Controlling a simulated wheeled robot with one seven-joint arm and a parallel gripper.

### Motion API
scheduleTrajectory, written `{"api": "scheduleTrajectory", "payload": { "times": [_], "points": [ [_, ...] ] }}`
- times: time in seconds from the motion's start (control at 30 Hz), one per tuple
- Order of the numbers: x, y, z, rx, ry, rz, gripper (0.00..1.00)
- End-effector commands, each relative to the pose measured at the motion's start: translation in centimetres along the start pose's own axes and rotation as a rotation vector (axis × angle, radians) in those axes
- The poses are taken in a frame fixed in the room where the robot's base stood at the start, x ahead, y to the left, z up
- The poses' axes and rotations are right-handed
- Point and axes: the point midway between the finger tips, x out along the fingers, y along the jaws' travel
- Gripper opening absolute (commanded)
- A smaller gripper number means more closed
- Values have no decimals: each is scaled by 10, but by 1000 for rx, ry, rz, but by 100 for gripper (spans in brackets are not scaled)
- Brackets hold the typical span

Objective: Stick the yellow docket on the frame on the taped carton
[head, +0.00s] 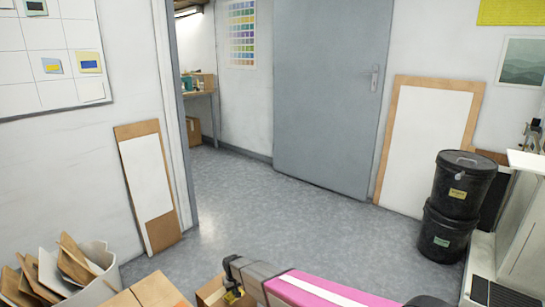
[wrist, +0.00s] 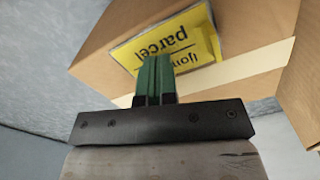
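The taped carton (wrist: 262,28) is brown, with a pale tape strip (wrist: 245,68) across it; in the head view the carton (head: 211,291) is at the bottom, partly hidden by my arm. The yellow docket (wrist: 197,27), printed with "parcel", is at the carton's face beside the tape, its lettering upside down in the wrist view. My gripper (wrist: 154,62) has green fingers closed together at the docket's middle, and appears shut on it. The fingers hide part of the docket. Whether the docket's back touches the carton everywhere cannot be told.
A second carton top (head: 155,290) and a bin of board offcuts (head: 98,280) stand at the lower left. Two stacked black tubs (head: 458,185) stand at the right. Framed boards lean on the walls (head: 430,150). The middle floor is clear.

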Motion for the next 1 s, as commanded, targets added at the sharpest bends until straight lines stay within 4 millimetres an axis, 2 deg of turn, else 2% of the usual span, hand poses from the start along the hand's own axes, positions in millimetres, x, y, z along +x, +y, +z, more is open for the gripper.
{"api": "scheduleTrajectory", "payload": {
  "times": [1.0],
  "points": [
    [9,0,0,0,-1,0,0]
  ]
}}
